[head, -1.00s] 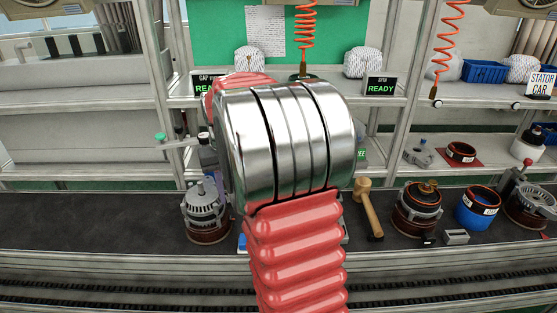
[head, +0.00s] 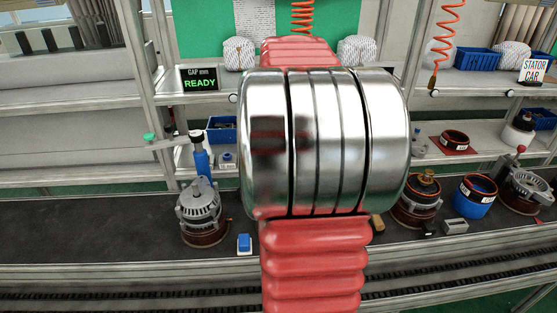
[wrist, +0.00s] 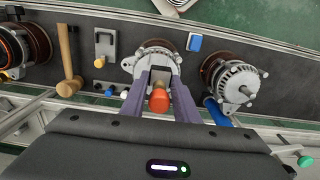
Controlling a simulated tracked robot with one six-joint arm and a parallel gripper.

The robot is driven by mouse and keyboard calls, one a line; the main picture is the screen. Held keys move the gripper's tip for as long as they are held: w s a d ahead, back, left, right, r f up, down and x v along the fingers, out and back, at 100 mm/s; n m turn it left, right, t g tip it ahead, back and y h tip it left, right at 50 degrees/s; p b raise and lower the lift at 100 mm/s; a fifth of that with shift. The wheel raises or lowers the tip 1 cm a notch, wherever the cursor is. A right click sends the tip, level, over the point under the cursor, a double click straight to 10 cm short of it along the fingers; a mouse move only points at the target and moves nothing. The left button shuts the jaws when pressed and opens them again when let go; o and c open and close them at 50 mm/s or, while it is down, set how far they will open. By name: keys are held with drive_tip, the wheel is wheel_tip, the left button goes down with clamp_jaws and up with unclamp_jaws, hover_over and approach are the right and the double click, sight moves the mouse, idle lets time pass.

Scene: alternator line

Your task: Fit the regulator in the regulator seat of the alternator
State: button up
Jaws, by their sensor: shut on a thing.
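In the wrist view my gripper (wrist: 160,88) has its two purple fingers shut on a small part with a rounded red-orange end (wrist: 158,101). I cannot tell for sure whether it is the regulator. Beyond the fingertips is a grey alternator (wrist: 135,64) on a brown-red base, partly covered by the fingers. Whether the held part touches it, and where its regulator seat is, I cannot tell. A second alternator (wrist: 240,85) stands to its right, and also shows in the head view (head: 199,205). In the head view my own arm hides the gripper and the middle alternator.
A blue block (wrist: 195,43) lies between the two alternators. A grey fixture (wrist: 105,45) and a mallet (wrist: 68,65) lie left of the middle one. A blue upright device (head: 203,160) stands behind the second alternator. The dark bench (head: 90,225) is clear at far left.

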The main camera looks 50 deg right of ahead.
drive_tip(key=shift+s+d, duration=0.1)
drive_tip(key=shift+s, duration=0.15)
drive_tip(key=shift+f, duration=2.85)
drive_tip(key=shift+f, duration=1.2)
drive_tip(key=o, duration=1.2)
drive_tip(key=shift+c, duration=0.2)
drive_tip(key=shift+r, duration=0.1)
